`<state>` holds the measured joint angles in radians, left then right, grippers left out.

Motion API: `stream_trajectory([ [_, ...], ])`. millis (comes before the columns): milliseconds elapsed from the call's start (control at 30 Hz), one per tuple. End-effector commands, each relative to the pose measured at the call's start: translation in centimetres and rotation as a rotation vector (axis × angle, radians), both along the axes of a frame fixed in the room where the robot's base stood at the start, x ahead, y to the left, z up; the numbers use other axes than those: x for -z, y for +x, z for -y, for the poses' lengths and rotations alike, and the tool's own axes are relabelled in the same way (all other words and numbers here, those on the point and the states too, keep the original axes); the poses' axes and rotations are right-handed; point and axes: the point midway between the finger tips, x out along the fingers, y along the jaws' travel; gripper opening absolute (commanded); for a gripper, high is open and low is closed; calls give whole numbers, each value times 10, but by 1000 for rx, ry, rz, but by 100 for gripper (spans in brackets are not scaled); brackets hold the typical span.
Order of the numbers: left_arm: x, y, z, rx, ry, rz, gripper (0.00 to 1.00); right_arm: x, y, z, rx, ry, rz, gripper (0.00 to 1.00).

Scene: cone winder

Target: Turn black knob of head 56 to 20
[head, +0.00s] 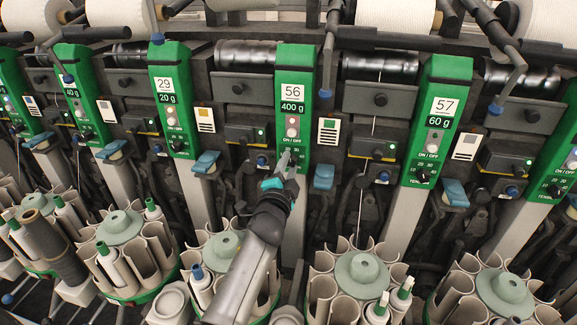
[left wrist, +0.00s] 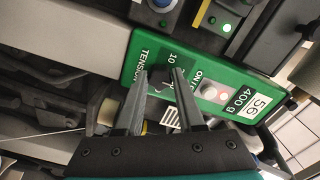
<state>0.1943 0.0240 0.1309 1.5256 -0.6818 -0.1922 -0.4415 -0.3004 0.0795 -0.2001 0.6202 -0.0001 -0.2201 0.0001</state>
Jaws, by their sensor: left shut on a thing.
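Head 56 is a green panel (head: 296,88) with a white 56 label and a 400 g display; it also shows tilted in the left wrist view (left wrist: 222,78). Its black tension knob (left wrist: 159,78) sits below the ON/OFF button, next to a printed 10. My left gripper (head: 287,162) reaches up to the lower part of this panel and hides most of the knob in the head view. In the left wrist view its two dark fingers (left wrist: 160,74) stand on either side of the knob and are shut on it. The knob's exact setting cannot be read. My right gripper is not in view.
Head 57 (head: 442,95) stands to the right and head 29 (head: 169,90) to the left, each with its own knob. Blue levers (head: 324,177) flank the panels. Round bobbin magazines (head: 362,272) stand below, close to my left arm.

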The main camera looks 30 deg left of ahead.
Motion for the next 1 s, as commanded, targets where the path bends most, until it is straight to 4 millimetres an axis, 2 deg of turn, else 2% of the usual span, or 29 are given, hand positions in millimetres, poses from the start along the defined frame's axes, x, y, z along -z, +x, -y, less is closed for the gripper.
stream_trajectory([
  [200,0,0,1,-1,-181,44,0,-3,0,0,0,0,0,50],
  [500,1,0,1,0,-350,89,0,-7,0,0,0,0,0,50],
  [1000,2,0,1,0,-426,108,0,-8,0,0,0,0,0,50],
])
